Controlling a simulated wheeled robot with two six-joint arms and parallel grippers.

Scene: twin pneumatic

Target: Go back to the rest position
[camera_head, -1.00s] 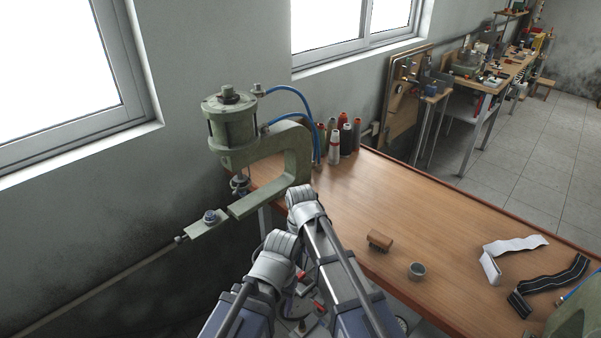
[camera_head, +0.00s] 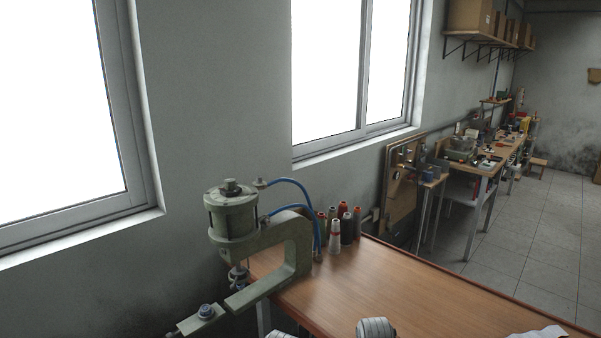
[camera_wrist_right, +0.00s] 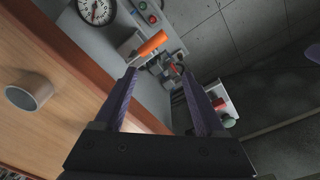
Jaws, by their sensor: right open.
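My right gripper (camera_wrist_right: 159,72) shows in the right wrist view, with two dark purplish fingers spread wide apart and nothing held between them. It hangs near the edge of the wooden table, with floor and machine parts beyond the fingers. My left gripper is out of view. In the head view only small light-grey rounded parts of my arms show at the bottom edge.
A green pneumatic press (camera_head: 232,216) stands at the wooden table's (camera_head: 420,300) left end, with thread spools (camera_head: 334,236) beside it. A grey cup (camera_wrist_right: 30,92) stands on the table in the right wrist view. An orange-handled part (camera_wrist_right: 153,43) and a gauge (camera_wrist_right: 97,10) lie beyond the table edge.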

